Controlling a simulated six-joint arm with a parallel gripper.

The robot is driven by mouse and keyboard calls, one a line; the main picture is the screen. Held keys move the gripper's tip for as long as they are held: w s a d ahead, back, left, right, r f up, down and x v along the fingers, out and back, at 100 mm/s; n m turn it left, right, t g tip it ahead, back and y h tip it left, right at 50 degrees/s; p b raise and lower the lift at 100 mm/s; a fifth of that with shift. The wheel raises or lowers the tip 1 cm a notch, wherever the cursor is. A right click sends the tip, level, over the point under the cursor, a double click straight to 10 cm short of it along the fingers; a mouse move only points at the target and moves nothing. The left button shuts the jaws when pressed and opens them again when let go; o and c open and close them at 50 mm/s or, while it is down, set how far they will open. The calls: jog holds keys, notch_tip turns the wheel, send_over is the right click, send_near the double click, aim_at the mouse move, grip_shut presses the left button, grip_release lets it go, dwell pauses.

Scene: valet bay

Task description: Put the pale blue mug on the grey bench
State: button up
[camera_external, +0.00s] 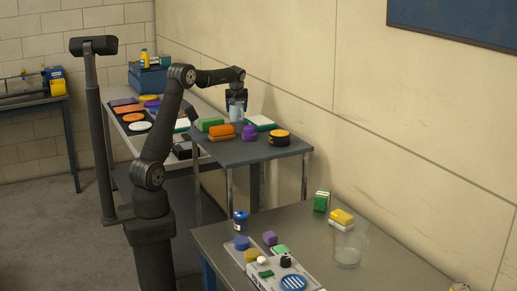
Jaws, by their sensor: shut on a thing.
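The pale blue mug (236,112) is at my gripper (237,103), which is shut on it. The mug looks upright, over the far end of a small dark grey table (252,155). I cannot tell whether its base touches a surface. A larger grey bench (215,236) stands in the foreground. From the picture I cannot tell for sure which of the two is the grey bench of the task.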

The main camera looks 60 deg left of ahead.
notch_tip(320, 180, down, 2)
jog(key=shift+s+a+f, duration=0.35)
jog(key=shift+a+f, duration=1.45)
jog(key=shift+a, duration=0.1)
jog(key=shift+s+a+f, duration=0.4)
jog(key=shift+a+f, duration=1.45)
jog(key=shift+a, duration=0.1)
jog(key=shift+s+a+f, duration=0.35)
jog(key=shift+a+f, duration=1.45)
jog(key=shift+a, duration=0.1)
jog(key=shift+f, duration=0.1)
jog(key=o, duration=1.2)
jog(key=shift+f, duration=0.1)
jog(key=shift+o, duration=0.2)
jog(key=v, duration=1.2)
